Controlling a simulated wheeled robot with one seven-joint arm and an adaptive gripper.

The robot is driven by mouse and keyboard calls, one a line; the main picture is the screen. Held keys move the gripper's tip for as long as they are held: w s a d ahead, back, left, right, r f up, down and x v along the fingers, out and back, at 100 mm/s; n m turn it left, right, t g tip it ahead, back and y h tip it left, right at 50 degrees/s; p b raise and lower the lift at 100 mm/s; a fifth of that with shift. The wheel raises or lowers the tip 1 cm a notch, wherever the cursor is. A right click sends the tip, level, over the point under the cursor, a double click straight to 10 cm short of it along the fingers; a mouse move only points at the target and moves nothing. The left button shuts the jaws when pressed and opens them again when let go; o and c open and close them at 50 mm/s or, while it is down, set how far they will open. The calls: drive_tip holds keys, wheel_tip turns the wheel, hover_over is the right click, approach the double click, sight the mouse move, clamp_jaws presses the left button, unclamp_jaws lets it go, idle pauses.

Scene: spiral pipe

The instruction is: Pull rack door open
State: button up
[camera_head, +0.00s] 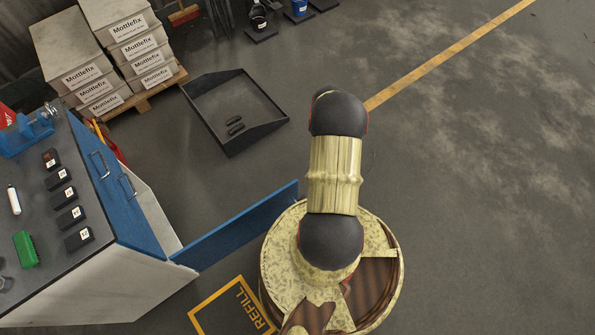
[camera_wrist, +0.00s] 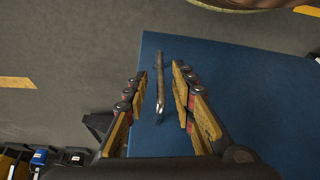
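The blue rack door (camera_head: 238,227) juts out at an angle from the lower part of the workbench cabinet, and its far end reaches my base. In the wrist view, the door's blue face (camera_wrist: 255,95) fills the right side. A slim metal handle (camera_wrist: 160,90) on it runs between the fingers of my gripper (camera_wrist: 158,74). The fingers are open, one on each side of the handle, with a visible gap on both sides. In the head view, my gripper is hidden by my own arm and body.
The cabinet (camera_head: 130,215) has two more handles on blue fronts. Its top holds black boxes, a green item (camera_head: 25,249) and a blue vise (camera_head: 27,132). A black tray (camera_head: 235,110) lies on the floor near stacked Mottlefix boxes (camera_head: 100,60). Floor at the right is clear.

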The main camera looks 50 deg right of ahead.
drive_tip(key=v, duration=0.9)
drive_tip(key=shift+s+r, duration=0.1)
idle(0.4)
